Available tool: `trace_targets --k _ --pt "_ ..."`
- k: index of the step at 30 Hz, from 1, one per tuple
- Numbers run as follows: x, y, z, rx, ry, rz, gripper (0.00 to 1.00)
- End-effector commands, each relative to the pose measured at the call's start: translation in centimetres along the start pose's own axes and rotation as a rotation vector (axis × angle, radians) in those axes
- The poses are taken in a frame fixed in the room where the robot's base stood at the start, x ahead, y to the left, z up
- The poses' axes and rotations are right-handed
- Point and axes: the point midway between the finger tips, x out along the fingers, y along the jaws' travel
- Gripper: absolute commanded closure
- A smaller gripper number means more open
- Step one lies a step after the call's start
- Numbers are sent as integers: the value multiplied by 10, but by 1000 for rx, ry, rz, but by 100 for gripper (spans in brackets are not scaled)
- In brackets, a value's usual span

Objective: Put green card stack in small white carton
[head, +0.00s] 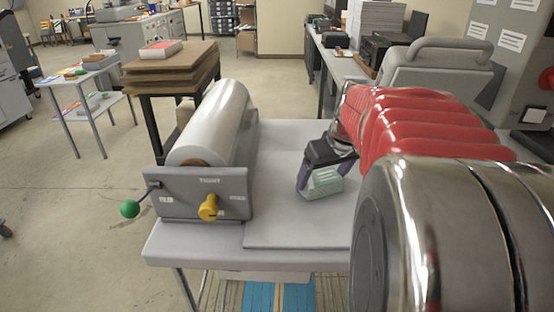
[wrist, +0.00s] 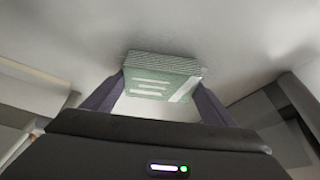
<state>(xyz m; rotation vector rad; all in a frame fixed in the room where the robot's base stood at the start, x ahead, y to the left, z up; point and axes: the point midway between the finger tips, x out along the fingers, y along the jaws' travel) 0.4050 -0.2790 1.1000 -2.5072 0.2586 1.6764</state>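The green card stack (head: 326,182), pale green with white print, is over the grey board on the laminator table. In the wrist view the stack (wrist: 160,80) sits between the tips of my gripper's purple fingers. My gripper (head: 322,176) points down and forward, and its fingers appear to touch both sides of the stack. I cannot tell whether the stack rests on the board or is slightly above it. I cannot clearly make out a small white carton; a pale surface (head: 262,275) shows partly under the table's front edge.
A laminator with a white film roll (head: 213,122), a green-knobbed crank (head: 130,209) and a yellow knob (head: 208,207) stands left of the grey board (head: 290,232). Behind are stacked brown boards (head: 172,68) and a small side table (head: 80,75). Open floor lies left.

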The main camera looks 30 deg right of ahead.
Motion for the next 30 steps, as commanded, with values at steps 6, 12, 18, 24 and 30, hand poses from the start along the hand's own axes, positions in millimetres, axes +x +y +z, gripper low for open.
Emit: trace_targets --k 6,12,18,24,30 --pt "0 0 0 0 0 0 6" --pt "0 0 0 0 0 0 3" --pt "-5 0 -2 0 2 1 3" --pt "-26 0 -2 0 4 2 3" --pt "-60 1 -2 1 4 3 3"
